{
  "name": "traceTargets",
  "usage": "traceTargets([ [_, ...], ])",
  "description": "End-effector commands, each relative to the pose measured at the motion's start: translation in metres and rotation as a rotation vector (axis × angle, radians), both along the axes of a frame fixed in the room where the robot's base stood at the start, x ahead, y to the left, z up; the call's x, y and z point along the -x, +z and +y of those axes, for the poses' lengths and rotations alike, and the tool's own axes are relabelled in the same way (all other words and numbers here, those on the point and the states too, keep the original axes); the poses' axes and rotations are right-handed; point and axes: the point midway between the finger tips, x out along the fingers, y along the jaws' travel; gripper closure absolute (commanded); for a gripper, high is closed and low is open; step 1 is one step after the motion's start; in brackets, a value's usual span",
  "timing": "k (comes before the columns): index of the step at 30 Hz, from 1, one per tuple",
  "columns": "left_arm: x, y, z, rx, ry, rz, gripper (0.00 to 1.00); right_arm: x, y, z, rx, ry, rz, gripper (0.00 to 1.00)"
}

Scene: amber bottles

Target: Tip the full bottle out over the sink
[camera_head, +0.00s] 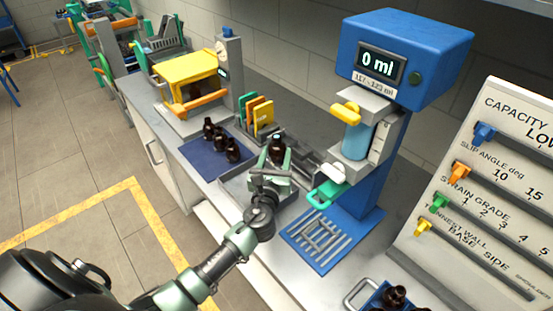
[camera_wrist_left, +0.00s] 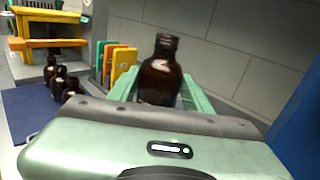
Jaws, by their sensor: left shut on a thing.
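My left gripper (camera_head: 270,168) is shut on a dark amber bottle (camera_head: 277,150). The bottle stands roughly upright between the green fingers, with its neck up. In the left wrist view the held bottle (camera_wrist_left: 160,76) shows a pale mark, and its lower part is hidden behind the gripper body (camera_wrist_left: 185,148). A grey basin-like recess (camera_head: 229,186), perhaps the sink, lies below and around my gripper, partly hidden by my arm. I cannot tell the bottle's fill level. My right gripper is not in view.
Several amber bottles (camera_head: 219,140) stand on a blue mat (camera_head: 205,162) left of the gripper. Coloured upright plates (camera_head: 262,113) stand behind. A blue machine (camera_head: 405,50) reading 0 ml, with a slatted blue tray (camera_head: 318,240), stands right. More bottles (camera_head: 394,296) sit in front.

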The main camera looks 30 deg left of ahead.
Motion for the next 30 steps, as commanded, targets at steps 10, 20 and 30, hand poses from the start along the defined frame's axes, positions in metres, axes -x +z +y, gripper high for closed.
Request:
traceTargets([
  [10, 0.001, -0.018, 0.001, 0.300, -0.002, -0.098, 1.00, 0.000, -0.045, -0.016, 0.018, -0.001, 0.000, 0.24],
  [20, 0.001, -0.028, 0.000, 0.672, -0.002, -0.216, 1.00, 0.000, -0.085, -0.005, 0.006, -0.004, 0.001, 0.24],
  [30, 0.003, -0.036, 0.005, 1.186, 0.000, -0.379, 1.00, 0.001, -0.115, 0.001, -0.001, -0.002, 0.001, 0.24],
])
